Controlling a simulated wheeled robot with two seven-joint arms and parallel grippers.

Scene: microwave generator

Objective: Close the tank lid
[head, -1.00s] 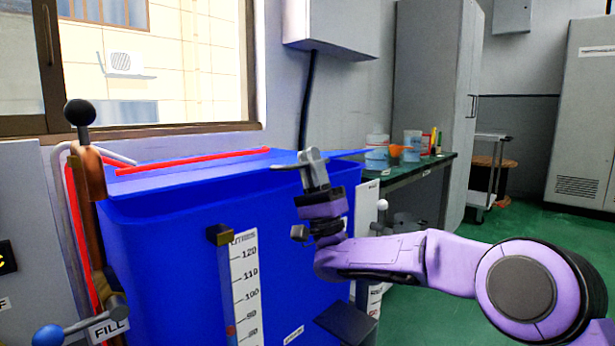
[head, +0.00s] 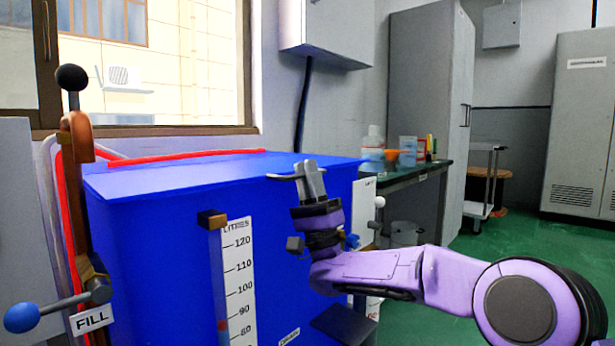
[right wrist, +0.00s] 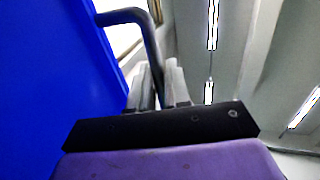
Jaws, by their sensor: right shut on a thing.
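The blue tank (head: 160,250) stands in front of me, with a white litre scale (head: 240,280) on its front. Its blue lid (head: 200,170) lies across the top and looks nearly level. I cannot tell whether a small gap is left under it. My right gripper (head: 311,180) is at the lid's front edge, right of the middle, pointing up. It is shut on the grey lid handle (head: 283,177). In the right wrist view the handle (right wrist: 125,17) is a bent grey bar reaching between the fingers (right wrist: 160,88), beside blue. My left gripper is not in view.
A lever with a black knob (head: 72,78) and a blue-knobbed FILL valve (head: 20,317) stand left of the tank. A red hose (head: 185,157) runs behind the lid. A green bench (head: 410,175) with containers is at the right.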

